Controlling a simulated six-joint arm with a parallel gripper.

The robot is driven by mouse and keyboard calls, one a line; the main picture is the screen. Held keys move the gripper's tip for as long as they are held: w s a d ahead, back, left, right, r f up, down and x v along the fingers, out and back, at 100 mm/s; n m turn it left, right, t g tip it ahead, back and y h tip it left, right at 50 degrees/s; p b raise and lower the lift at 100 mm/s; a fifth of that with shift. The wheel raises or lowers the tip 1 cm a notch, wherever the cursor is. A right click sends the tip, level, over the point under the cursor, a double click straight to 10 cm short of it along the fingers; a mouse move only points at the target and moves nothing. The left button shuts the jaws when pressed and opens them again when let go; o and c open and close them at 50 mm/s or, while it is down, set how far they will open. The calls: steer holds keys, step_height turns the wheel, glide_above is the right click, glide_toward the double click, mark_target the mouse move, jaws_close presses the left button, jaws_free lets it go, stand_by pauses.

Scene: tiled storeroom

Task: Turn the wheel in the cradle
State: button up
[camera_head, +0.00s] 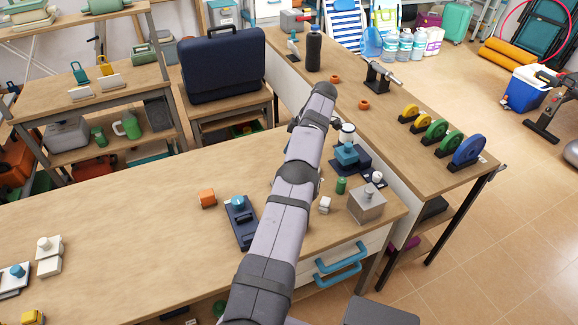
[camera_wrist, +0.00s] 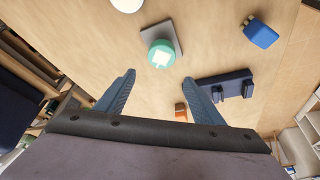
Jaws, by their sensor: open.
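I cannot clearly tell which item is the wheel in its cradle. In the head view, several upright discs stand in dark holders on the right bench, among them a blue disc (camera_head: 468,150) and a green disc (camera_head: 436,131). In the wrist view, a dark blue fixture (camera_wrist: 226,86) with two short posts lies right of my gripper (camera_wrist: 158,78); no wheel is clear in it. A teal round piece (camera_wrist: 160,54) on a grey plate (camera_wrist: 150,36) lies beyond the fingertips. My gripper is open and looks empty; my arm hides it in the head view.
A dark case (camera_head: 222,68) stands behind. The front bench is clear at centre left.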

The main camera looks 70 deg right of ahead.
steer(key=w+a+r+n+g+b, duration=0.1)
steer(key=w+a+r+n, duration=0.2)
steer(key=w, duration=0.4)
steer(key=w+a+r+b, duration=0.2)
steer(key=w+a+r, duration=0.2)
steer(key=w+r, duration=0.2)
steer(key=s+d+f+m+g+h, duration=0.2)
steer(key=s+f+m+g, duration=0.1)
steer(key=m, duration=1.2)
steer(key=s+d+f+m+g+h, duration=0.1)
steer(key=s+f+m, duration=0.5)
steer(key=m, duration=0.9)
steer(key=shift+s+d+f+m+g+h, duration=0.15)
steer(key=shift+s+d+m+g+h, duration=0.25)
steer(key=shift+g+h, duration=0.5)
